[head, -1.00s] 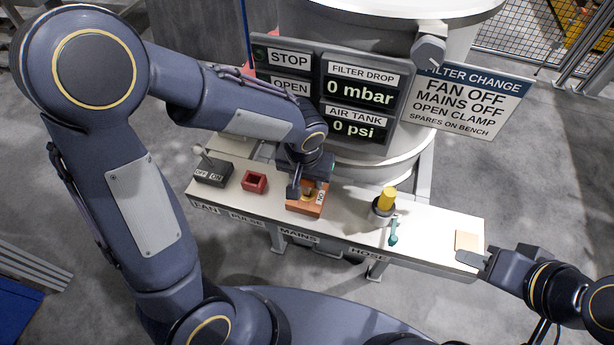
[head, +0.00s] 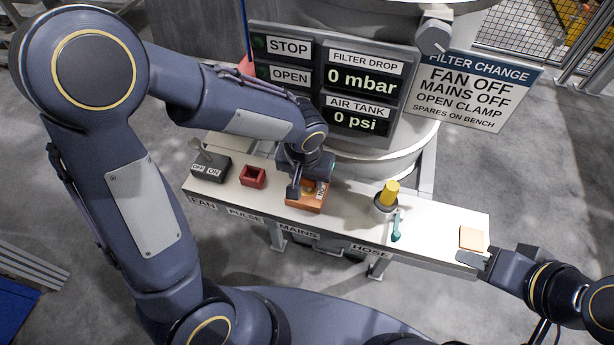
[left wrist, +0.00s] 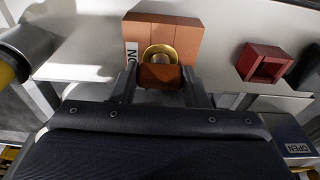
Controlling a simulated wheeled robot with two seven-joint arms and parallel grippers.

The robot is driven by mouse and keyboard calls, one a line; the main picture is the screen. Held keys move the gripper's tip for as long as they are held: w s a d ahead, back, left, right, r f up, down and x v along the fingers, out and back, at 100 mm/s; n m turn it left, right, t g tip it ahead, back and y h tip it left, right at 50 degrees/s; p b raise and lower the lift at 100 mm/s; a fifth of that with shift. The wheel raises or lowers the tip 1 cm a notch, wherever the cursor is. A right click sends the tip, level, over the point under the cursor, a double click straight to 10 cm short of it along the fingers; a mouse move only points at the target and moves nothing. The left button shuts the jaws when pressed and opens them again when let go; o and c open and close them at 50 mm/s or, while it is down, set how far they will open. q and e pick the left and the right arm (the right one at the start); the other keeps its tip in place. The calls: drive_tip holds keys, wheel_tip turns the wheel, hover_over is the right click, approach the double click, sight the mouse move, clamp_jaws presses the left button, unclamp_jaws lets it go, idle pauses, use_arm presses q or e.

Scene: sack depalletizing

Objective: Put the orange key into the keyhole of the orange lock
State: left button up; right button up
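The orange lock (head: 304,203) is a box on the bench above the MAINS label, with a white ON tag on it. In the left wrist view the lock (left wrist: 164,30) has a round brass keyhole collar on its face. My left gripper (head: 304,188) is at the lock. In the left wrist view its fingers (left wrist: 159,87) are on both sides of an orange-brown block, the orange key's head (left wrist: 160,76). The key's head is right in front of the collar; how deep its shaft sits is hidden. My right gripper (head: 474,259) is by the bench's right end; its finger gap is unclear.
On the bench (head: 345,225) are an OFF/ON switch box (head: 211,167), a red open socket (head: 253,176), a yellow-topped post (head: 390,192) with a teal handle (head: 396,228), and a tan pad (head: 471,238). A panel (head: 333,85) reading 0 mbar and 0 psi stands behind.

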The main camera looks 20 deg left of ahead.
sight(306, 193)
use_arm(q)
drive_tip(key=o, duration=0.5)
drive_tip(key=r, duration=0.2)
drive_tip(key=r+p, duration=0.1)
drive_tip(key=r, duration=0.2)
drive_tip(key=s+r, duration=0.1)
drive_tip(key=r, duration=0.1)
drive_tip(key=shift+s+r, duration=0.1)
drive_tip(key=shift+r, duration=0.3)
drive_tip(key=s+a+r+t+h+p, duration=0.1)
drive_tip(key=s+a+r+p, duration=0.1)
drive_tip(key=s+a+r, duration=0.1)
drive_tip(key=s+a+r+n+t+h+p, duration=0.1)
drive_tip(key=s+a+r+p, duration=0.1)
drive_tip(key=s+r, duration=0.3)
drive_tip(key=s+a+r+n+t+h+p, duration=0.1)
drive_tip(key=s+a+r+p, duration=0.1)
drive_tip(key=s, duration=0.5)
drive_tip(key=shift+a+r+t+h+p, duration=0.3)
drive_tip(key=shift+a+r+t+h, duration=0.1)
drive_tip(key=shift+a+r, duration=0.6)
